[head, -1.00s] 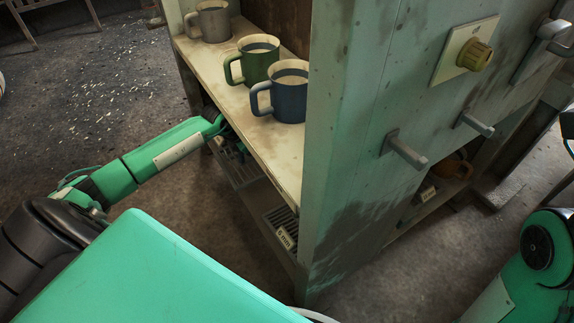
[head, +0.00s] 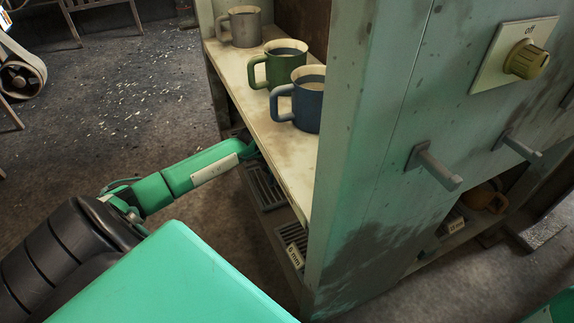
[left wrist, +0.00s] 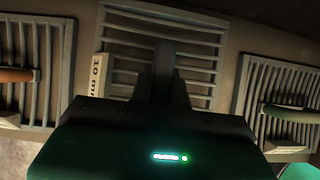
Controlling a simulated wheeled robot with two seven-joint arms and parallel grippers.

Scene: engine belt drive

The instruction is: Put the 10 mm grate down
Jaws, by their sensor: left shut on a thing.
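The 10 mm grate (left wrist: 199,42) is a grey slatted plate in the middle of the left wrist view. Its pale tag (left wrist: 98,74) reads "10 m", the rest covered. My left gripper (left wrist: 166,58) is shut over the grate's middle, where its handle is hidden by the fingers. The grate appears about level with its neighbours; I cannot tell if it touches the shelf. In the head view my left arm reaches under the upper shelf, and the gripper's tips are hidden. My right gripper is out of view.
A grate with an orange handle (left wrist: 20,75) lies left; one with a green handle (left wrist: 292,111) lies right. The upper shelf (head: 262,112) holds a grey mug (head: 245,28), a green mug (head: 287,70) and a blue mug (head: 310,104). A "6 mm" tag (head: 293,256) shows below.

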